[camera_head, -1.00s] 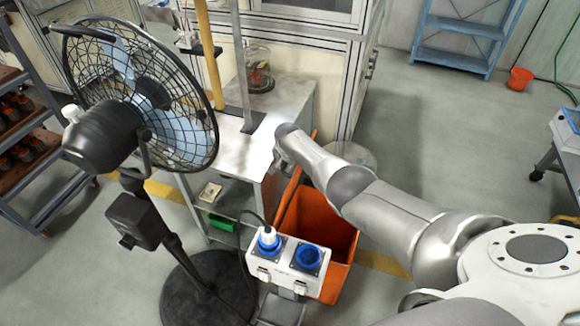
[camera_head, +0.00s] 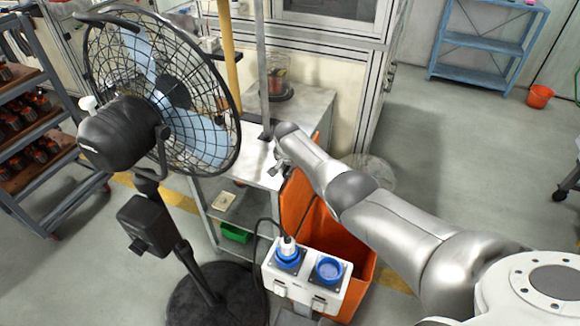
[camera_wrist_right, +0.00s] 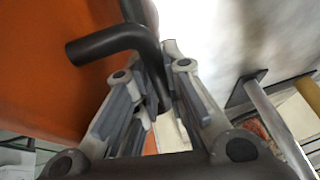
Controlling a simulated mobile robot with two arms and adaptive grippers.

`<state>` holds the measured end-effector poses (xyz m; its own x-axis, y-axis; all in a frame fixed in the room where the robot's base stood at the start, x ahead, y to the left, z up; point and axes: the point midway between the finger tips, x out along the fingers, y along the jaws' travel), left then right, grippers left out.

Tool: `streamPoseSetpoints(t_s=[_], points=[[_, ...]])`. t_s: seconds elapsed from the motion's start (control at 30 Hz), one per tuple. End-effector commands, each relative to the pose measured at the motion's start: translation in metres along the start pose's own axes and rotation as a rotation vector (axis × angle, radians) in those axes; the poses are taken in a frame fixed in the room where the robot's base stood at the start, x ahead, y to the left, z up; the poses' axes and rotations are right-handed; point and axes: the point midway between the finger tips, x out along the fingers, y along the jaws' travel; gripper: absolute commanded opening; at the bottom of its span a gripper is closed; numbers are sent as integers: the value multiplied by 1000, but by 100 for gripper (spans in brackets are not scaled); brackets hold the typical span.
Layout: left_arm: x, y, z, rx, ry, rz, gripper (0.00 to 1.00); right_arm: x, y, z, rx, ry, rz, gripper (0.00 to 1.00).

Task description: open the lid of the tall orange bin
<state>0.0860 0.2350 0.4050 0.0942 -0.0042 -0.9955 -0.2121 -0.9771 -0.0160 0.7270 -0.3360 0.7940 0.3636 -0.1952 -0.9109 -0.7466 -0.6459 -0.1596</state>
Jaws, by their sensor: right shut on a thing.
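The tall orange bin (camera_head: 360,260) stands behind the white socket box, partly covered by it and by my right arm. Its orange lid (camera_head: 296,203) is raised at the side by the workbench, and the bin's mouth shows open. My right gripper (camera_head: 281,168) is at the lid's upper part, small and partly hidden by my wrist. In the right wrist view, my right gripper's fingers (camera_wrist_right: 158,95) are shut on a black bent handle (camera_wrist_right: 112,43), beside an orange panel (camera_wrist_right: 40,70). My left gripper is not in view.
A black floor fan (camera_head: 160,100) stands at the left. The socket box (camera_head: 306,276) with blue sockets is in front of the bin. A metal workbench (camera_head: 300,108) is right behind the lid. Open floor (camera_head: 450,160) lies to the right.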

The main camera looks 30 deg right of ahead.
Motion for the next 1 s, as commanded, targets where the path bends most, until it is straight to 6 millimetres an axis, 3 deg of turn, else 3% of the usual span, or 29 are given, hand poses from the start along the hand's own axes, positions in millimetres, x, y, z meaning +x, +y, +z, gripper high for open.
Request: streamPoseSetpoints(t_s=[0.03,0.2,0.67,1.0], points=[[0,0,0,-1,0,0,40,-2,-12,3,-4,2,-29,13],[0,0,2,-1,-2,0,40,-2,-10,2,-4,1,-25,34],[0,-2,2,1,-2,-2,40,-4,-6,1,-3,3,-17,34],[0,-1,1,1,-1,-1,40,-26,-5,2,-3,3,-17,34]])
